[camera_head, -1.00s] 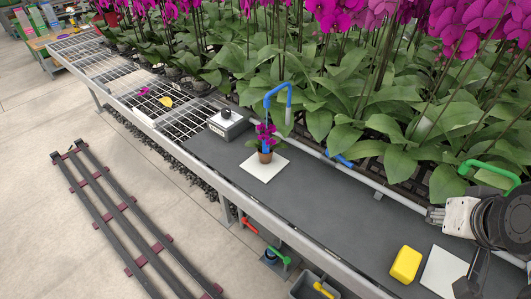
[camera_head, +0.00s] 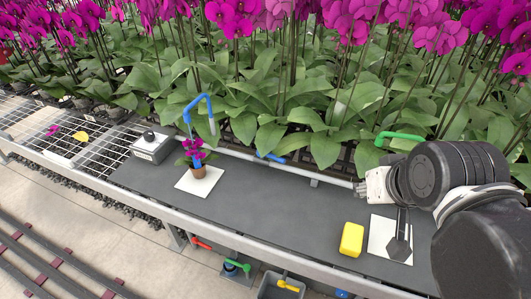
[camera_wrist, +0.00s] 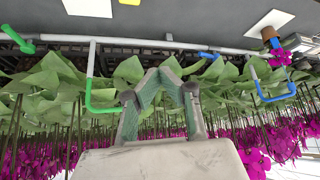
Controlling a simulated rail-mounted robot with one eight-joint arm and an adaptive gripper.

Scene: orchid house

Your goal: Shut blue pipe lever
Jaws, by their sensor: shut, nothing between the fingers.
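The blue pipe lever (camera_head: 270,158) is a short blue handle on the grey pipe behind the bench, right of the potted orchid. In the wrist view the lever (camera_wrist: 209,55) shows upside down, right of my fingers. The blue bent spout (camera_head: 200,105) rises behind the orchid, and it also shows in the wrist view (camera_wrist: 275,97). My gripper (camera_head: 362,188) is at the right, by the green spout, well right of the lever. In the wrist view my gripper (camera_wrist: 160,72) has its fingertips together with nothing between them. It is apart from the lever.
A potted orchid (camera_head: 198,171) stands on a white tile, beside a grey box (camera_head: 152,147). A yellow block (camera_head: 351,240) and another white tile (camera_head: 377,240) lie at the right. The green spout (camera_head: 400,135) is near my arm. The middle of the bench is clear.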

